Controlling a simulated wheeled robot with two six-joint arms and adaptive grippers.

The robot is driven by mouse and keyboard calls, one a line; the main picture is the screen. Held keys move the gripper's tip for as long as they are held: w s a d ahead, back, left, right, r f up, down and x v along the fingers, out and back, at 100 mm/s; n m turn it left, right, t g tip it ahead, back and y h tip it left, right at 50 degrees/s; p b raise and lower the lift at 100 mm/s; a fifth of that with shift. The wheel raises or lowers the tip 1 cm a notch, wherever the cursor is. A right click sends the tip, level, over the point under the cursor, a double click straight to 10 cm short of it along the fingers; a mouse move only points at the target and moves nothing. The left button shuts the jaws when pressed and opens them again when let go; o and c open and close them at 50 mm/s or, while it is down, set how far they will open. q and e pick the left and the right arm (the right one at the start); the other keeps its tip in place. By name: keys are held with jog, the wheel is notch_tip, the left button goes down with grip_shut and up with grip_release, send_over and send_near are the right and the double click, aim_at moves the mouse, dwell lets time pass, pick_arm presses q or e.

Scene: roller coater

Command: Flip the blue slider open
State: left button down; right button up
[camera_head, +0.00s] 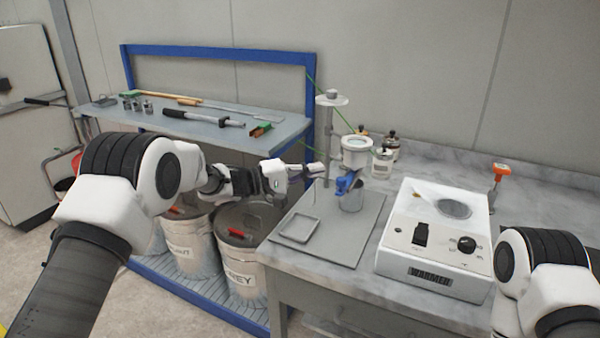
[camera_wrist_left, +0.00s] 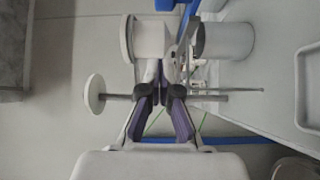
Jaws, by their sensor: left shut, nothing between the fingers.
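The blue slider (camera_head: 345,183) is on the roller coater stand, below the white round cup (camera_head: 357,150) and beside the top of a metal beaker (camera_head: 352,200). A blue part also shows at the top of the left wrist view (camera_wrist_left: 188,10), between the white cup (camera_wrist_left: 150,38) and the beaker (camera_wrist_left: 224,41). My left gripper (camera_head: 322,170) is shut and empty, just left of the stand's upright rod, with its tips pointing right. In the left wrist view, its fingertips (camera_wrist_left: 160,92) are close together and partly overlap the stand's parts. My right gripper is not in view.
A warmer (camera_head: 430,275) stands right of the grey mat (camera_head: 340,250), which holds an empty shallow tray (camera_head: 299,227). A blue-framed shelf (camera_head: 200,130) with tools is at left, above lidded buckets (camera_head: 240,268).

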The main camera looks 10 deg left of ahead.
aim_at(349, 165)
pick_arm(q)
jog(key=x, duration=0.4)
jog(key=shift+s+d, duration=0.25)
jog(key=s, duration=0.3)
jog(key=shift+s+d+f+p, duration=0.15)
jog(key=shift+s+f+p, duration=0.05)
jog(key=shift+p, duration=0.2)
